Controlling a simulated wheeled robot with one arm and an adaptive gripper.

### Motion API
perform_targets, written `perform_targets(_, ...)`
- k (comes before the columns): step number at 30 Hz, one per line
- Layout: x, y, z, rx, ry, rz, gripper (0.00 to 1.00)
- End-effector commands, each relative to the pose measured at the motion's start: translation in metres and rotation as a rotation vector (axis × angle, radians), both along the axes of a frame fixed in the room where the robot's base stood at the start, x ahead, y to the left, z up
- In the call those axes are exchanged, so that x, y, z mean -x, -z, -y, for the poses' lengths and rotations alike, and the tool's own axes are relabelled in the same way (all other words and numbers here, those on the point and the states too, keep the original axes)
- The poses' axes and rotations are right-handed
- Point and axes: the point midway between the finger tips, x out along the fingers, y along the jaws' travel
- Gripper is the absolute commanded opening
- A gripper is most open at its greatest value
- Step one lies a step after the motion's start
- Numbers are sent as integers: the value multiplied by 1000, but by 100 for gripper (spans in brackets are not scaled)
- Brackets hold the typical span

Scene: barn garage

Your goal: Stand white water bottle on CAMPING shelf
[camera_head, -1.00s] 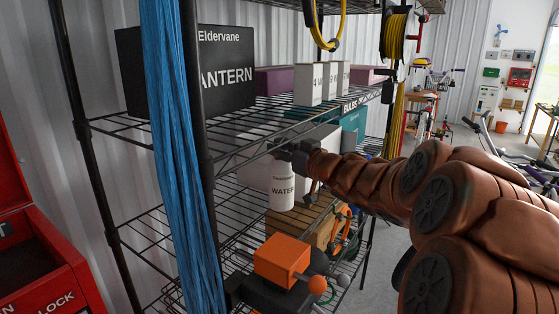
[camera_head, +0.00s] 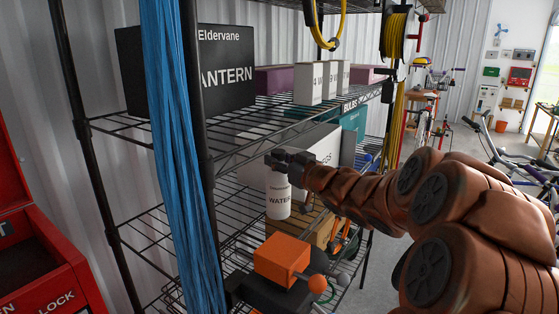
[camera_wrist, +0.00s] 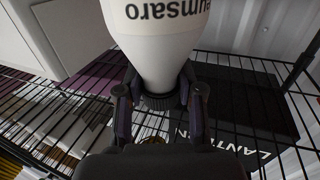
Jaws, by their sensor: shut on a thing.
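My gripper is shut on the bottle's dark cap at the top. In the wrist view the bottle (camera_wrist: 165,40) fills the top middle, and the fingers (camera_wrist: 160,100) close around its cap. The bottle is at the front of the wire shelf unit (camera_head: 235,155), below the level with the lantern box. I cannot tell whether its base touches a shelf. No CAMPING label is readable.
A black lantern box (camera_head: 160,85) and small white boxes (camera_head: 322,82) stand on the upper shelf. A large white box (camera_head: 310,150) is behind the bottle. An orange block (camera_head: 281,258) is below. Blue rope (camera_head: 175,150) hangs at the left.

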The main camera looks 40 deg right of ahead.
Motion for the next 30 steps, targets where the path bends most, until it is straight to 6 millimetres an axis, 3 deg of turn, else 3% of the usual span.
perform_targets(5,0,4,0,0,0,1,0)
perform_targets(6,0,3,0,0,0,1,41)
perform_targets(12,0,3,0,0,0,0,62)
perform_targets(24,0,-2,0,1,0,0,62)
perform_targets(30,18,1,2,1,4,-1,62)
